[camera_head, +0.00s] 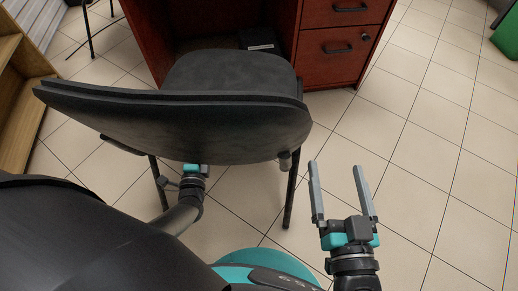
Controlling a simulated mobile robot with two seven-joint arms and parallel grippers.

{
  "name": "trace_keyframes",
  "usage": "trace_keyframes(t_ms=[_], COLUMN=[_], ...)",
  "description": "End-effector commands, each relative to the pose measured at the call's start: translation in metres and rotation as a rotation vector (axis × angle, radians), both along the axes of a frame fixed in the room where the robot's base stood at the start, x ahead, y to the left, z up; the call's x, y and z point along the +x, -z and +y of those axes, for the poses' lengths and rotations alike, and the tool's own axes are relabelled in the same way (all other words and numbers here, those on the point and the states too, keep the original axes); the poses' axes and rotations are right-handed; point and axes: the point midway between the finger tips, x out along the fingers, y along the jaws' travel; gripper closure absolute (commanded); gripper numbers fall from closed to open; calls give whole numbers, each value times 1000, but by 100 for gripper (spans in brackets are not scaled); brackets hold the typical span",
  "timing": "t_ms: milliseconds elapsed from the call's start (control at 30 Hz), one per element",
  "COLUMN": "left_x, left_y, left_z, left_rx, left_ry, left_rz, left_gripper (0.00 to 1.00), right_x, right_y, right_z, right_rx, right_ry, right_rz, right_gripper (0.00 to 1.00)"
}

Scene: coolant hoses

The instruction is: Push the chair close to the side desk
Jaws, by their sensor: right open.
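A dark grey chair (190,125) stands in front of me with its backrest towards me. Its seat (230,70) faces the reddish-brown wooden desk (312,50), and the seat's far edge overlaps the desk's open knee space in the picture. My right gripper (342,178) is open and empty, to the right of the chair and apart from it. My left arm reaches in under the backrest; its wrist shows below the backrest's lower edge, but its fingers are hidden behind the backrest. I cannot tell whether the left gripper touches the chair.
A dark box-like object (259,40) sits in the desk's knee space. A wooden shelf (22,95) stands at the left edge. A green object (507,35) is at the top right. The tiled floor (440,150) to the right is clear.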

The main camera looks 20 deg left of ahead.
Motion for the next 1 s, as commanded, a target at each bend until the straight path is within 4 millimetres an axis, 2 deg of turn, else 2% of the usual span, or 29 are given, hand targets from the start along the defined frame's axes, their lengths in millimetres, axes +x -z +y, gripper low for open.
trace_keyframes(t_ms=[33, 500, 533, 800, 1000], left_x=[8, 8, 8, 6, 4], left_y=[-6, 1, 1, 4, 5], left_z=[1, 0, 0, -1, -1], left_rx=[11, 8, 8, 4, 3], left_ry=[0, 3, 3, 2, 2], left_rz=[-30, -27, -27, -19, -15], left_gripper=[100, 100, 36, 6, 5], right_x=[0, 0, 0, 0, 0], right_y=[4, 10, 10, 10, 10], right_z=[0, 0, 0, 0, 0], right_rx=[0, 0, 0, 0, 0], right_ry=[0, 0, 0, 0, 0], right_rz=[0, 0, 0, 0, 0], right_gripper=[3, 3, 3, 3, 3])
